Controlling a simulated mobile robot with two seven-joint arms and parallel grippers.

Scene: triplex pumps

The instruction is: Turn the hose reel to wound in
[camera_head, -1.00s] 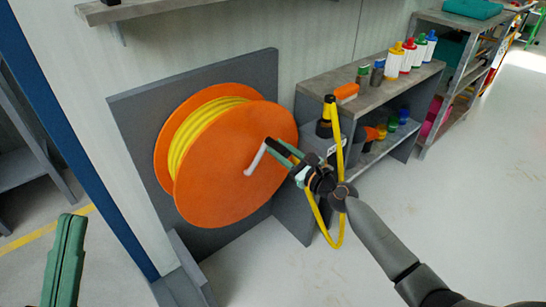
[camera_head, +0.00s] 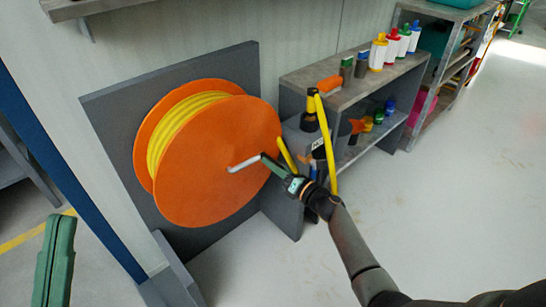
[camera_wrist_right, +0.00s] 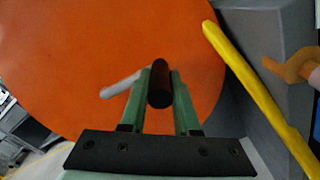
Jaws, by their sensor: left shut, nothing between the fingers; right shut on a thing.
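The hose reel (camera_head: 200,150) is a large orange drum with yellow hose (camera_head: 182,122) wound on it, mounted on a grey panel. Its pale crank arm (camera_head: 243,164) points right and slightly up from the disc's middle. My right gripper (camera_head: 270,162) is shut on the crank's dark handle (camera_wrist_right: 159,88), in front of the disc; the wrist view shows the handle between green fingers. A yellow hose length (camera_head: 325,145) hangs from a black and yellow nozzle beside the reel, partly hidden by my right arm. My left gripper (camera_head: 57,250) is shut and empty, at lower left, away from the reel.
A grey shelf unit (camera_head: 345,100) right of the reel holds several bottles and an orange brush (camera_head: 329,85). The hose hangs close to my right arm. A grey ledge (camera_head: 175,270) stands below left of the reel. The floor at right is clear.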

